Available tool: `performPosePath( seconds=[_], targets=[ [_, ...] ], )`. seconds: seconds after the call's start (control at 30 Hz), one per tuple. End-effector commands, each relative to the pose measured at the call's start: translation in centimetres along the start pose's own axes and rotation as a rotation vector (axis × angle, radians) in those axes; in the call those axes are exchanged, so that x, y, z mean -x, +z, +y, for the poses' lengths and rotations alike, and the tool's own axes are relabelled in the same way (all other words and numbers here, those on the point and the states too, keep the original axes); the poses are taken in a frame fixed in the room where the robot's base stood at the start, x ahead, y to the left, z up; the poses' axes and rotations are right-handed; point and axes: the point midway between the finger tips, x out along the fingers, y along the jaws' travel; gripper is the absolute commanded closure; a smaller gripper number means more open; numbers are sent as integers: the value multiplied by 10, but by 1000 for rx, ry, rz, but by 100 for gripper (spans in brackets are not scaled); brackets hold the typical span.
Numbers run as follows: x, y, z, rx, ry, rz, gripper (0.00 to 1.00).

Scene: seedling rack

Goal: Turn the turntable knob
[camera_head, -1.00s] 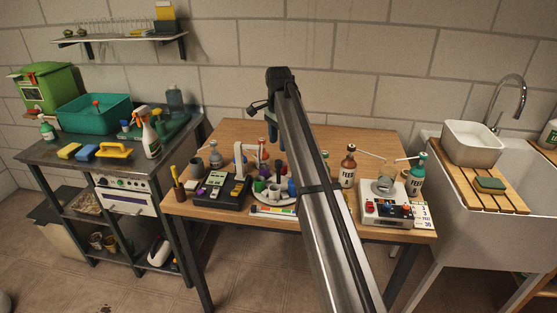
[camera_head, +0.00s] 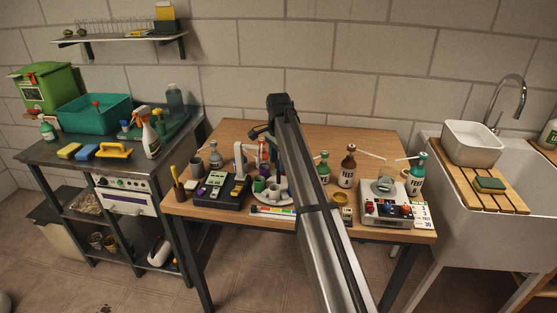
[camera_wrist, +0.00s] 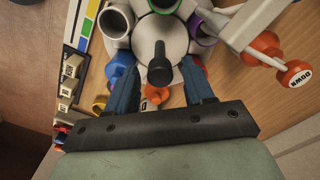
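The turntable is a pale round tray (camera_head: 270,201) near the middle of the wooden table, carrying several coloured cups, and my arm covers part of it. In the wrist view its pale hub (camera_wrist: 181,38) has a dark upright knob (camera_wrist: 160,66) at the centre, ringed by cups with green, purple and other rims. My gripper (camera_wrist: 159,80) is open, with its two blue fingers apart on the left and right sides of the knob in that view. I see no contact with the knob; the height gap is hard to judge. In the head view the fingers are mostly hidden.
A dark button box (camera_head: 221,190) stands left of the turntable, and a colour-striped strip (camera_head: 272,211) lies in front. A white arm-like stand (camera_head: 240,157) rises close behind. The table's back is clear.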

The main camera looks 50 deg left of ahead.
Motion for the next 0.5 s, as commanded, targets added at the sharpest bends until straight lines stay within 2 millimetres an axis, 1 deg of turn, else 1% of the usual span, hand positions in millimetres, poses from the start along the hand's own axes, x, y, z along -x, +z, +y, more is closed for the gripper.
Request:
performPosePath(
  seconds=[0.03, 0.07, 0.5],
  targets=[
    [0, 0, 0, 0, 0, 0, 53],
    [0, 0, 0, 0, 0, 0, 56],
    [0, 0, 0, 0, 0, 0, 98]
  ],
)
